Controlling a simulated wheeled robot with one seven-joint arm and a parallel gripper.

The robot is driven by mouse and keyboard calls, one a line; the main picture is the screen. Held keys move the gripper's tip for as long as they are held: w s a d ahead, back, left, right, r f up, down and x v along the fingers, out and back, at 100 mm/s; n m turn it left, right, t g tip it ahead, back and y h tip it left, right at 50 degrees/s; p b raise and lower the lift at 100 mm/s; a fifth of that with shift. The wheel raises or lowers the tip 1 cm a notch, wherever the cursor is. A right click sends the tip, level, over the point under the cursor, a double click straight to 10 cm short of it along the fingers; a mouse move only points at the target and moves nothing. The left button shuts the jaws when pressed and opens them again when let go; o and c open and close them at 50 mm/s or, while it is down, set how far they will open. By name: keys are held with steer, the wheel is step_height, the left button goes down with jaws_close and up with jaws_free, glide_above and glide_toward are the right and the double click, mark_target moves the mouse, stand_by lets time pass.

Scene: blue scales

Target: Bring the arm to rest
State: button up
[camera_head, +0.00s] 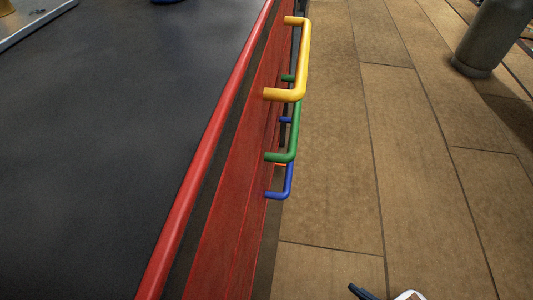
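A white and dark piece of my arm (388,294) just enters at the bottom edge, right of centre, over the floor. Most of my arm lies outside the picture. I cannot make out two fingertips, so I cannot tell whether my gripper is part of this piece or whether it is open or shut. Nothing held shows.
A dark-topped counter (110,140) with a red edge fills the left. Yellow (302,60), green (294,135) and blue (288,183) handles stick out from its red front. A grey cylinder (490,40) stands at upper right. The wooden floor (420,190) between is clear.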

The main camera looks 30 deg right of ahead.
step_height(320, 180, up, 50)
steer(key=s+d+m+t+h+p, duration=0.1)
steer(key=s+m+t+h+p, duration=0.1)
steer(key=p, duration=2.6)
steer(key=shift+s+d+f+m+t, duration=0.2)
steer(key=shift+s+d+m+t, duration=0.1)
steer(key=shift+m+t, duration=0.65)
